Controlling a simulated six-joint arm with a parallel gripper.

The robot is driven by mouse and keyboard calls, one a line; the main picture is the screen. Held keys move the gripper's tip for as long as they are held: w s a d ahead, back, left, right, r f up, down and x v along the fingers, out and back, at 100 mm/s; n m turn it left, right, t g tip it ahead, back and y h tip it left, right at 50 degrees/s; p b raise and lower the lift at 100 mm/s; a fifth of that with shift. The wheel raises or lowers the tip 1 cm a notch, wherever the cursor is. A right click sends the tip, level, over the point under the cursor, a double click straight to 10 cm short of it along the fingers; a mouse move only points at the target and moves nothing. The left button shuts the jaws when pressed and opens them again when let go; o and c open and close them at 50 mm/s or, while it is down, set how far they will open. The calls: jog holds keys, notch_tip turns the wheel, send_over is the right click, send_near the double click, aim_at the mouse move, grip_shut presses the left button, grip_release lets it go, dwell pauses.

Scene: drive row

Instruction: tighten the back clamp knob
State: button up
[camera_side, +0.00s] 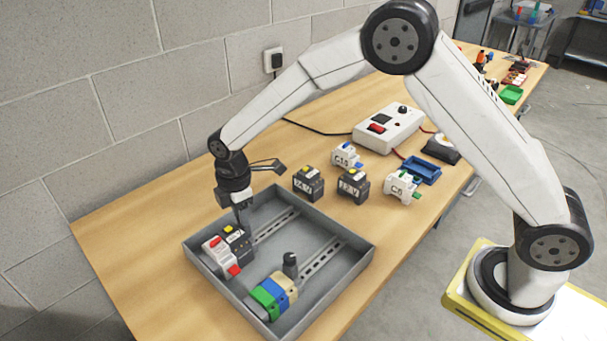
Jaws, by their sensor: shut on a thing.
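A grey tray (361,254) on the table holds two slotted metal rails, a back rail (275,225) and a front rail (322,257). The back rail carries a white and red module (216,249) and a dark module (236,240) at its left end. My gripper (243,218) points down at the right side of the dark module and is shut on the back clamp knob, which the fingers hide. The front rail carries green, blue and tan terminal blocks (269,295), with a dark front clamp knob (290,260) standing beside them.
Two dark modules (308,183) and two white modules (403,187) stand behind the tray. A white box with a red switch (388,128) and a blue bin (421,170) lie farther back. A block wall (120,110) runs along the left.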

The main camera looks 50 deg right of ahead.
jog(key=m, duration=0.3)
jog(key=shift+s+a, duration=0.1)
jog(key=shift+a, duration=0.1)
jog(key=m, duration=0.4)
jog(key=shift+o, duration=0.2)
jog(key=m, duration=0.3)
jog(key=shift+s+m, duration=0.1)
jog(key=shift+m, duration=0.3)
jog(key=m, duration=0.3)
jog(key=shift+m, duration=0.4)
jog(key=o, duration=1.3)
jog(key=shift+c, duration=0.2)
jog(key=shift+d, duration=0.1)
jog(key=shift+r, duration=0.15)
jog(key=shift+r, duration=3.4)
